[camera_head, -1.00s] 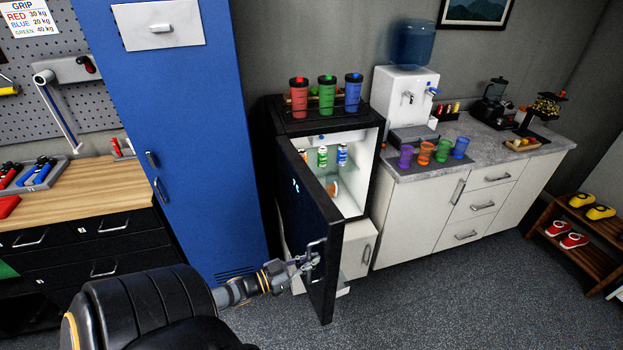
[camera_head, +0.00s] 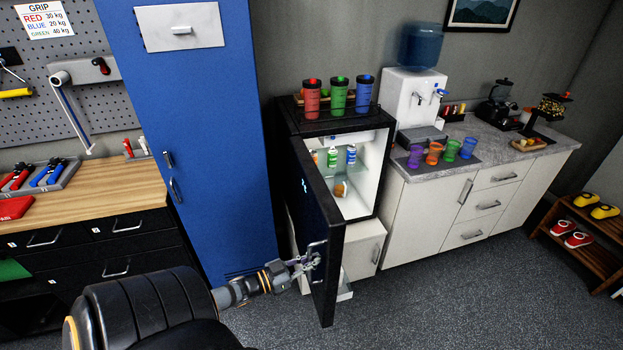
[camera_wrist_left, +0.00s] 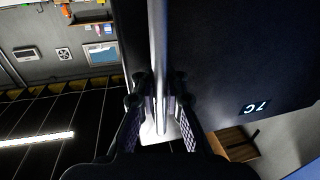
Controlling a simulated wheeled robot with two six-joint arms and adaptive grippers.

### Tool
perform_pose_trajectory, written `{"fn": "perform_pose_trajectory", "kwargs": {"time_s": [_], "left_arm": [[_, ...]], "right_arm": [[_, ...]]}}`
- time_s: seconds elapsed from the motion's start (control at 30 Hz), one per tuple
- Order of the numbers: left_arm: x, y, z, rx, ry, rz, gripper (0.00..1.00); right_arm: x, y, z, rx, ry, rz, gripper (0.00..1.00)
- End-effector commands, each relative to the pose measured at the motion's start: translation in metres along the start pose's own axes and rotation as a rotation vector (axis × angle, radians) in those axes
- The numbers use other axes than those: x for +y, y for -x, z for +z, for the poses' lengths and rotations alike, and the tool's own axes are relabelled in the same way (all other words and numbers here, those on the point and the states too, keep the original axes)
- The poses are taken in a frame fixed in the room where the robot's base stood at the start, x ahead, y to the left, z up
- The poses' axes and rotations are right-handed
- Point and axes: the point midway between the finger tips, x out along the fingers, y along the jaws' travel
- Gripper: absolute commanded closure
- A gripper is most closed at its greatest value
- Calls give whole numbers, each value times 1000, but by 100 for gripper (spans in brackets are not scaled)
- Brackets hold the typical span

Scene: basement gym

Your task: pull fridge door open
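The small black fridge (camera_head: 378,172) stands between the blue locker and the white counter. Its door (camera_head: 322,235) is partly open, swung out towards me, and the lit white inside shows with several small bottles and a glass shelf. My left gripper (camera_head: 308,262) is at the handle (camera_head: 316,250) on the door's outer face. In the left wrist view the metal handle bar (camera_wrist_left: 157,50) runs between the two fingers (camera_wrist_left: 158,100), which close around it. The door's dark face (camera_wrist_left: 220,60) fills the right side of that view. My right gripper is not in view.
A blue locker (camera_head: 190,120) stands left of the fridge, close to my left arm. Cups (camera_head: 338,95) stand on the fridge top. A white counter (camera_head: 430,215) with a water dispenser (camera_head: 410,95) is at right. The floor (camera_head: 450,305) before the counter is clear.

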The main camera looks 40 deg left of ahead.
Motion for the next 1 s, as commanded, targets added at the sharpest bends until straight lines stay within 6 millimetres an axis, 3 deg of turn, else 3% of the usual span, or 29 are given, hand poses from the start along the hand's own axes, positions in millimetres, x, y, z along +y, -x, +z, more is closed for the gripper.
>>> {"fn": "perform_pose_trajectory", "kwargs": {"time_s": [0.03,0.1,0.43,0.8,1.0], "left_arm": [[2,3,5,-12,0,0,89],[2,3,5,-12,0,0,79],[1,4,3,-7,0,0,79],[3,67,3,-11,-2,2,79],[3,78,2,-8,-2,0,79]], "right_arm": [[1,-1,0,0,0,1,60],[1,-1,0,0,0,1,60],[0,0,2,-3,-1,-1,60],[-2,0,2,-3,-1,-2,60],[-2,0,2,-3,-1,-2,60]]}}
